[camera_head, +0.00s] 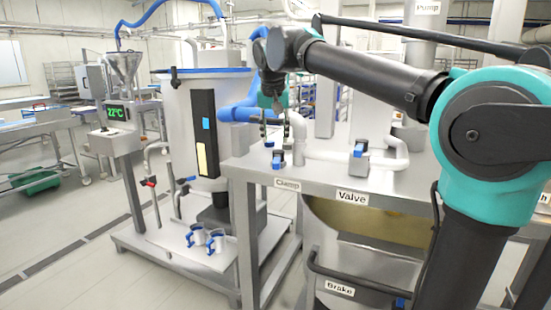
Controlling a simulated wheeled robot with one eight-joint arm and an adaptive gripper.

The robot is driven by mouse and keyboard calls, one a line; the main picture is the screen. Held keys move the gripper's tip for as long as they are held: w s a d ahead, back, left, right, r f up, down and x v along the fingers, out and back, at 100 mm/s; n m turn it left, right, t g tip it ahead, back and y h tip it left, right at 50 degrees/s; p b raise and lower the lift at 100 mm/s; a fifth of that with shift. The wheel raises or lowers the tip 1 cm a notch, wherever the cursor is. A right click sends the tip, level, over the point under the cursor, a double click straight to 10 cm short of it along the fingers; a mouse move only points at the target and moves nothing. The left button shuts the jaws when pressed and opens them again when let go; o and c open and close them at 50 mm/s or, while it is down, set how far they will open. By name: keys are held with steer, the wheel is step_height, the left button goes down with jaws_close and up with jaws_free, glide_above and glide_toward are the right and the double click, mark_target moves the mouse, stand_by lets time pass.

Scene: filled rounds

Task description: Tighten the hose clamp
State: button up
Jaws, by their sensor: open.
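The label "Clamp" (287,184) is on the front edge of a grey metal table (240,165). Above it, near the table's left corner, a small fitting with a blue part (278,160) sits beside a short upright grey pipe (299,152); I take this as the hose clamp, but its detail is too small to tell. My gripper (275,130) hangs just above this spot, pointing down, with its dark fingers apart and nothing visible between them. A small blue cap (268,144) shows by the left finger. I cannot tell whether the fingers touch anything.
A blue-handled valve (360,148) stands right of the clamp, above the "Valve" label (352,198). A blue hose (238,112) runs behind my gripper. A tall steel tank (177,130) stands left. My arm spans the right side. The floor at left is largely clear.

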mark_target(277, 160)
steer(key=x, duration=0.9)
steer(key=shift+w+f, duration=0.15)
steer(key=shift+f, duration=0.2)
jaws_close()
